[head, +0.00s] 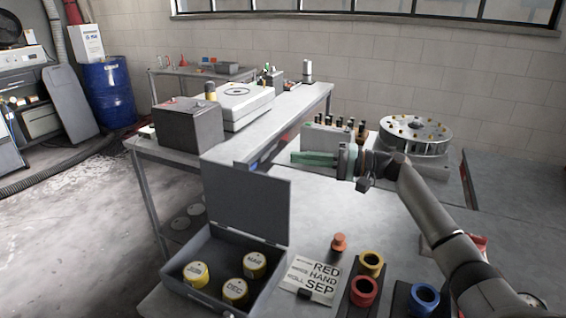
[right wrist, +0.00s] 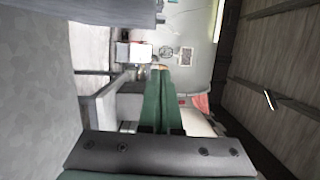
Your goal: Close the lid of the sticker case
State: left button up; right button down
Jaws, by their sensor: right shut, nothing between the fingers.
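The sticker case (head: 268,300) is a dark grey box at the lower left of the head view, on the near bench. Its lid (head: 248,199) stands open, roughly upright at the back. In the right wrist view the fingers (right wrist: 158,78) are together and empty. My left gripper is not in view.
A lettered sign (head: 316,279), an orange knob (head: 338,242) and coloured rings, such as the red ring (head: 363,291), stand right of the case. A round turntable (head: 414,135) is behind my right arm. The bench middle (head: 340,212) is clear.

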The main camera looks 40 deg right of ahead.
jog(key=w+a+p, duration=0.3)
jog(key=w+a, duration=0.1)
jog(key=a, duration=0.5)
jog(key=shift+a, duration=0.4)
jog(key=shift+w+a, duration=0.1)
